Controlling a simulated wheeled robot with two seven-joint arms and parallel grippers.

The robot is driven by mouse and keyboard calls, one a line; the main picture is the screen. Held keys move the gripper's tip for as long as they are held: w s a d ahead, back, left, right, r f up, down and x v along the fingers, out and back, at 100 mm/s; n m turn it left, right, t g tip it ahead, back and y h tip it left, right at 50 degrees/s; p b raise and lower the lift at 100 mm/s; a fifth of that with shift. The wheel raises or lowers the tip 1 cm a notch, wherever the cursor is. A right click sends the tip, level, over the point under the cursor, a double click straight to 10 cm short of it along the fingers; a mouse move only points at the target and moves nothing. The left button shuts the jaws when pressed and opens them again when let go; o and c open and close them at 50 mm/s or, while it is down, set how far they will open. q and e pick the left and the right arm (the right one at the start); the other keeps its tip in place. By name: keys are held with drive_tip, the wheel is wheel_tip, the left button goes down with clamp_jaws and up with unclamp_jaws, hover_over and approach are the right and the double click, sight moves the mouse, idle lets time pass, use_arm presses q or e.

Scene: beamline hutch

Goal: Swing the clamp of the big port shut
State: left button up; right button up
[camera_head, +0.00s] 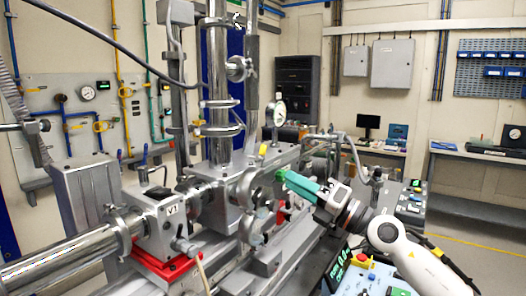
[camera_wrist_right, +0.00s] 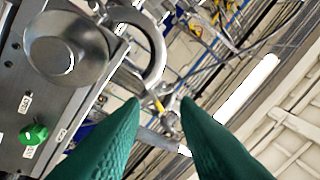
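The big port (camera_wrist_right: 65,48) shows in the right wrist view as a round metal cover on a grey block, at the upper left. A curved metal clamp arm (camera_wrist_right: 155,45) arcs out to its right, with a gap between its free end and the cover. In the head view a metal ring of the port area (camera_head: 247,190) is left of my right gripper (camera_head: 283,177), partly hidden by other parts. My right gripper's green fingers (camera_wrist_right: 161,100) are apart, just below the clamp arm in the wrist view. I cannot tell whether they touch anything. My left gripper is not in view.
A green knob (camera_wrist_right: 33,134) sits on the block below the port. The metal block marked V1 (camera_head: 160,220) and a long pipe (camera_head: 60,255) stand at left. A dial gauge (camera_head: 279,113) rises behind my right gripper. A control panel (camera_head: 370,278) is below my right arm.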

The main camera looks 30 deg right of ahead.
sight(263, 153)
wheel_tip(263, 153, up, 6)
drive_tip(key=d+n+g+h, duration=0.2)
drive_tip(key=d+n+g, duration=0.1)
drive_tip(key=n, duration=0.2)
drive_tip(key=p+x, duration=0.4)
drive_tip(key=x, duration=0.1)
drive_tip(key=p+x, duration=0.5)
drive_tip(key=shift+a+f, duration=0.25)
drive_tip(key=shift+a, duration=0.05)
drive_tip(key=shift+w+a+f+p, duration=0.25)
drive_tip(key=shift+w+a+p, duration=0.05)
drive_tip(key=shift+w, duration=0.35)
drive_tip(key=shift+c, duration=0.6)
clamp_jaws()
